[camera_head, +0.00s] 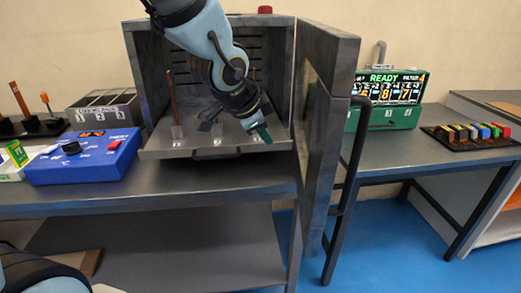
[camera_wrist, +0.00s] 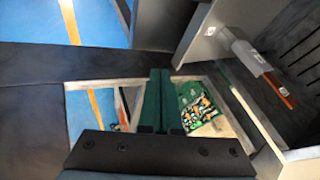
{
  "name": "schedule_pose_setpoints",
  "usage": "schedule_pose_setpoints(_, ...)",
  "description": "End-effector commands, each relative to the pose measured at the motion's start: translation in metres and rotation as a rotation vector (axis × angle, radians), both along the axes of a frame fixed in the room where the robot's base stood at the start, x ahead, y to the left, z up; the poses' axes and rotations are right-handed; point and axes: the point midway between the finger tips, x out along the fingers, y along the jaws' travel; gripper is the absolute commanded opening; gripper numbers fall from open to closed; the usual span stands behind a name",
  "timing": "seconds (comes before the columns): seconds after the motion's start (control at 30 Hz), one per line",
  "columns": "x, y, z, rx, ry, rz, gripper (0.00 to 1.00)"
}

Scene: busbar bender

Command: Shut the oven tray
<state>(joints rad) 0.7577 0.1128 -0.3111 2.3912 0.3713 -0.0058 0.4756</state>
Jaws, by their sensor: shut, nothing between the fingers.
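The oven (camera_head: 215,20) is a grey box on the bench with its door (camera_head: 328,80) swung open to the right. Its tray (camera_head: 165,147) is slid out past the front opening, with a handle (camera_head: 215,154) on its front edge. A copper-coloured bar (camera_head: 172,95) stands upright in a clear holder on the tray's left side. My gripper (camera_head: 264,134) has green fingers that are shut and empty, over the tray's right front part, pointing down. It also shows in the wrist view (camera_wrist: 160,75). Whether the fingertips touch the tray is unclear. My arm hides part of the oven's inside.
A blue control box (camera_head: 85,160) stands left of the oven, with a numbered grey rack (camera_head: 105,105) behind it. The open door and its dark handle (camera_head: 352,150) stand close right of my gripper. A green display unit (camera_head: 385,118) is farther right.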

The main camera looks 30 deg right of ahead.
Motion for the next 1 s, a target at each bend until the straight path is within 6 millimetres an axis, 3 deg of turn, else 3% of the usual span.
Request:
schedule_pose_setpoints(0.23,0.009,-0.02,-0.037,0.003,0.003,0.0,0.0)
schedule_pose_setpoints(0.63,0.026,-0.051,-0.079,0.004,0.002,0.004,0.0)
schedule_pose_setpoints(1.0,0.06,-0.064,-0.074,0.003,0.003,0.008,0.0)
